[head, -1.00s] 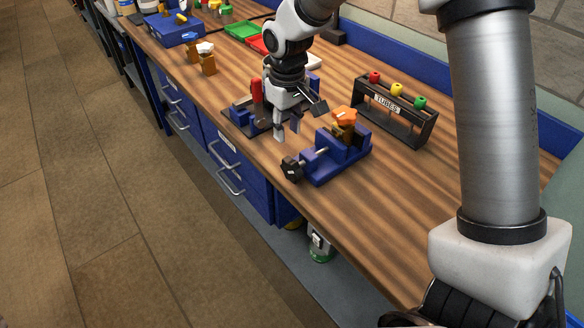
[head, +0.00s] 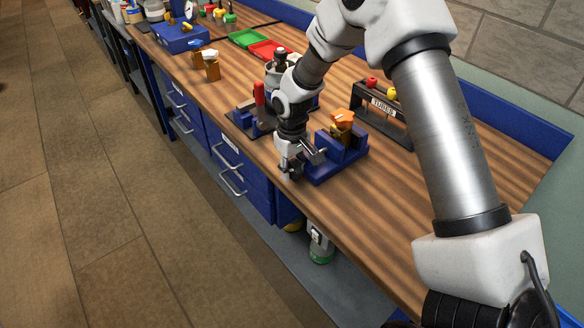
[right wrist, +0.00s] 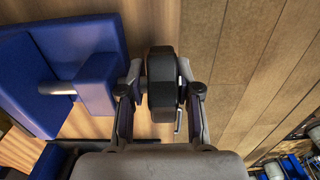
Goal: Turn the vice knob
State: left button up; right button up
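The blue vice (head: 340,158) stands near the front edge of the wooden bench. Its dark knob (head: 297,172) sticks out toward the front edge and is mostly covered by my right gripper (head: 290,170) in the head view. In the right wrist view the black knob (right wrist: 162,80) lies between the two fingers of my right gripper (right wrist: 162,92), one finger on each side and close against it. The vice's screw and blue body (right wrist: 95,85) show left of the knob. An orange-topped piece (head: 342,120) sits in the vice. My left gripper is not in view.
A tube rack (head: 382,108) with coloured caps stands behind the vice. A red-handled tool (head: 259,95) is left of my right gripper. Green (head: 248,39) and red (head: 270,50) trays lie farther back. The bench is clear right of the vice.

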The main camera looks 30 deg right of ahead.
jog(key=shift+a+r, duration=0.15)
grip_shut()
jog(key=shift+t+b, duration=0.3)
jog(key=t+b, duration=0.1)
jog(key=b, duration=0.2)
jog(key=shift+f+t+b, duration=0.25)
jog(key=shift+t+b, duration=0.05)
jog(key=shift+t, duration=0.1)
jog(key=shift+r, duration=0.35)
